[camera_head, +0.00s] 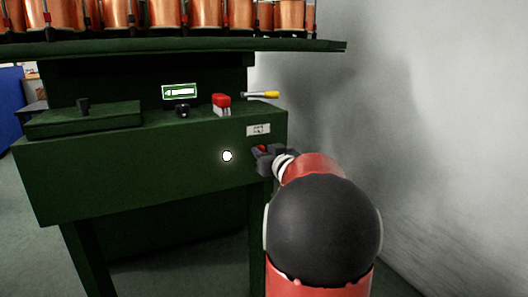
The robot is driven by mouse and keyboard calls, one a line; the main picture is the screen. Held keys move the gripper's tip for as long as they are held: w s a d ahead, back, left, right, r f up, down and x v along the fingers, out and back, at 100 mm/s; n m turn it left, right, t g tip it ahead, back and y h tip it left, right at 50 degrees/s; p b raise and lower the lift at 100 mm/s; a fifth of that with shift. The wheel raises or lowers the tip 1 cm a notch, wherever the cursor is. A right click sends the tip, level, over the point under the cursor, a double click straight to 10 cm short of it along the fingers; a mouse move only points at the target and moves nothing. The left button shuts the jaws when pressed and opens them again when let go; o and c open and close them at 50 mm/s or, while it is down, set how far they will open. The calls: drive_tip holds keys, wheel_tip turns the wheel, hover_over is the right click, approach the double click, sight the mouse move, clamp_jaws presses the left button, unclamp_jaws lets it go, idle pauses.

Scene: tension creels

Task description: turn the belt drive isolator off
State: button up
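The green machine's front panel (130,172) faces me. Near its right end, a small red part (261,149) shows at my gripper, under a pale label (258,129); it looks like the isolator's handle, but my gripper hides most of it. My dark gripper (262,158) is right at this spot, at or very near the panel, reaching in from the right. The fingers are too small and dark to tell whether they are open, shut or touching the red part. The handle's angle cannot be read.
A lit white lamp (227,156) is left of my gripper. On the ledge above are a red-and-white item (221,104), a yellow-handled tool (262,95) and a green arrow sign (179,92). Copper spools (205,14) line the top shelf. A grey wall (440,130) stands close at right.

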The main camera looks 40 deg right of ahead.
drive_tip(key=shift+w, duration=0.2)
drive_tip(key=shift+c, duration=0.4)
drive_tip(key=c, duration=0.5)
